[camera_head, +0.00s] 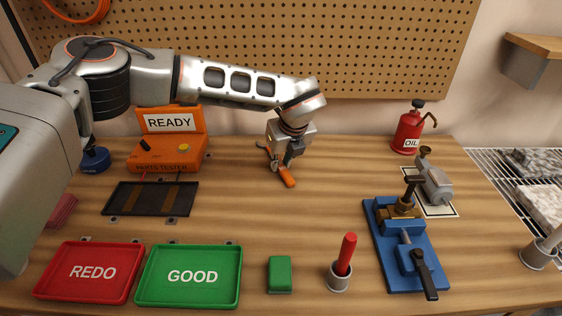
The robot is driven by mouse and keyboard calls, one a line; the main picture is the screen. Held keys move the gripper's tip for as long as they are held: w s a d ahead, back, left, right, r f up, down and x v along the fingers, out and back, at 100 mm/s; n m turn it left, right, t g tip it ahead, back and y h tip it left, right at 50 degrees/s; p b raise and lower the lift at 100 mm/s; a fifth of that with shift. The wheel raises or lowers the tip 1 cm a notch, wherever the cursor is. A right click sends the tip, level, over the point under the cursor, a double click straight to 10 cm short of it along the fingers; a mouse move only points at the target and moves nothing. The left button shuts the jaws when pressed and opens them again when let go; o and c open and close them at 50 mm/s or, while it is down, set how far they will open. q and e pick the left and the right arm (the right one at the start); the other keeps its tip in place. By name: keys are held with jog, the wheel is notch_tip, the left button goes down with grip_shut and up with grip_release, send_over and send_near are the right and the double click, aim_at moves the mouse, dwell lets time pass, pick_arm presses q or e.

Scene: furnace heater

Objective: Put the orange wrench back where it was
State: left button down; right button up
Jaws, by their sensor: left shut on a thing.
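The orange wrench (287,177) shows its orange handle just below my left gripper, over the back middle of the table. Its metal end is partly hidden by the fingers. My left gripper (281,164) points down and is shut on the wrench. I cannot tell whether the wrench touches the table top. My right gripper is not in view.
An orange READY tester (167,153) stands behind a dark mat (120,197). The red REDO tray (42,288), green GOOD tray (145,290), green block (280,273) and red-handled tool (346,255) in a cup are in front. A blue vise (388,258) and oil can (408,133) are right. The table middle is clear.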

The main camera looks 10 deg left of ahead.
pick_arm(q)
jog(key=shift+f, duration=0.1)
jog(key=c, duration=1.9)
grip_release()
jog(key=b+v, duration=0.1)
jog(key=v, duration=1.1)
